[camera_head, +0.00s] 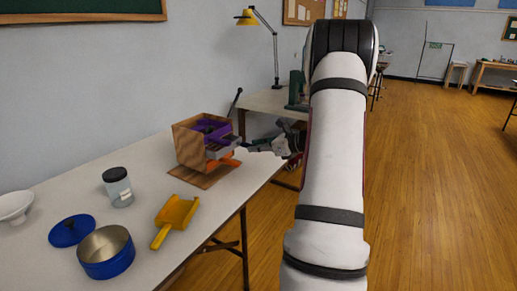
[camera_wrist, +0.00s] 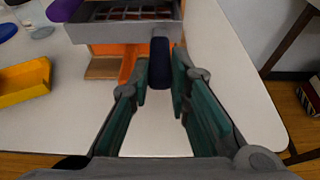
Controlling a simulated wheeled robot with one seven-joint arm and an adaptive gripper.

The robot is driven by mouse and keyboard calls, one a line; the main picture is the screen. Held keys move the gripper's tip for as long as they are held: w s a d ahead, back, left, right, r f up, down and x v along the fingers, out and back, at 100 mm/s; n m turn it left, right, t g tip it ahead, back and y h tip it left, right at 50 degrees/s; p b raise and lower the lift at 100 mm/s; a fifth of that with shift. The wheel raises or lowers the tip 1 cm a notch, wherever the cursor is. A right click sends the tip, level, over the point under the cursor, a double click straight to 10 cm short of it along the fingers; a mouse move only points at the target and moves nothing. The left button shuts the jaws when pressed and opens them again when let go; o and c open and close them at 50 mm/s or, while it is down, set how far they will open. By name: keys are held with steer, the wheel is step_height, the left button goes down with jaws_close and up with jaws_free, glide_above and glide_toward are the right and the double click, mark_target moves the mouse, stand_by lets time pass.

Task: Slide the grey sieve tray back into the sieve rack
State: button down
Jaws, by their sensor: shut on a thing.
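The wooden sieve rack (camera_head: 187,149) stands on the white table in the head view. The grey sieve tray (camera_head: 226,148) sticks out of its open side towards my gripper (camera_head: 278,146). In the wrist view the tray's grey front wall (camera_wrist: 115,33) spans the top, with its dark mesh behind. A dark handle (camera_wrist: 160,64) extends from that wall between the green finger pads of my gripper (camera_wrist: 159,82), which is shut on it. A purple tray (camera_head: 212,127) sits above and an orange tray (camera_head: 221,162) below. The tray's rear end is hidden inside the rack.
The table's right edge is close to my gripper.

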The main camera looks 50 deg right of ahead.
mark_target(251, 145)
steer(key=shift+w+a+f, duration=0.1)
steer(key=shift+w, duration=1)
steer(key=shift+w+a, duration=0.1)
steer(key=shift+w, duration=1)
steer(key=shift+w+f+b, duration=0.1)
steer(key=shift+f+b, duration=0.05)
steer(key=shift+b, duration=0.2)
steer(key=c, duration=1.4)
jaws_free()
steer(key=v, duration=1.2)
